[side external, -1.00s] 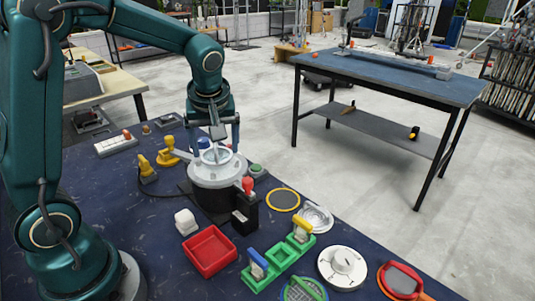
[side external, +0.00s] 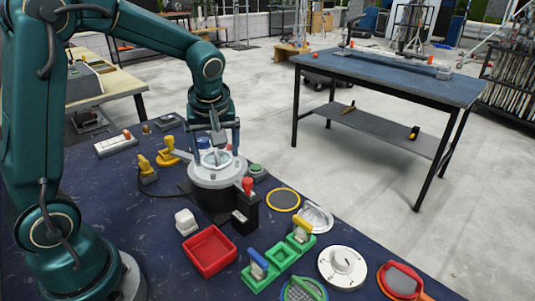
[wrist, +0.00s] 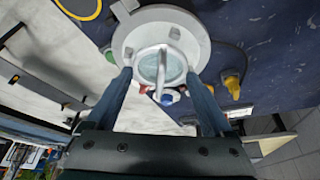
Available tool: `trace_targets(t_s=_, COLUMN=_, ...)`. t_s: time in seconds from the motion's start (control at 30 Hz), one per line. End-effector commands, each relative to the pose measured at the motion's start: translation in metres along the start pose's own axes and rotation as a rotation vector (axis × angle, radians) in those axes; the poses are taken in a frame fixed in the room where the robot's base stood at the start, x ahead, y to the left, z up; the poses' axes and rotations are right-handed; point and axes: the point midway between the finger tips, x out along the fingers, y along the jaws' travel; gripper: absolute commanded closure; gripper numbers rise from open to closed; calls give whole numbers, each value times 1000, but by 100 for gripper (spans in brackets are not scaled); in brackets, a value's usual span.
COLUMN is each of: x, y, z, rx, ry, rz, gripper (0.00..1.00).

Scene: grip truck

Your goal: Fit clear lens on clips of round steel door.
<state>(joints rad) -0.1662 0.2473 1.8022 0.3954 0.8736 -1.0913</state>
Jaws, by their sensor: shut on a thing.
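The round steel door (side external: 213,180) is a pale grey disc on top of a dark cylindrical body. It also shows in the wrist view (wrist: 128,38) as a wide ring beyond my fingers. The clear lens (wrist: 150,64) is a round, see-through disc with a light upright bar in front of it, centred over the door. My gripper (side external: 217,152) points down over the door, with one finger on each side of the lens, and is shut on it. I cannot tell whether the lens touches the door. The clips cannot be made out clearly.
A red knob (side external: 247,186) stands at the door's front right, and yellow clamps (side external: 167,152) stand to its left. A red tray (side external: 209,250), white cube (side external: 186,222), green holder (side external: 282,256) and white dial (side external: 342,267) lie in front. Bare blue mat shows at left.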

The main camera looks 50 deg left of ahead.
Motion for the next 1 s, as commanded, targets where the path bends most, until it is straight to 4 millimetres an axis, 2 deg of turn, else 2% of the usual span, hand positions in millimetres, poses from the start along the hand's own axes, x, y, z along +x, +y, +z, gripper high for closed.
trace_targets(t_s=1.0, x=7, y=0, z=3, rx=0, ry=-1, rz=-1, gripper=70)
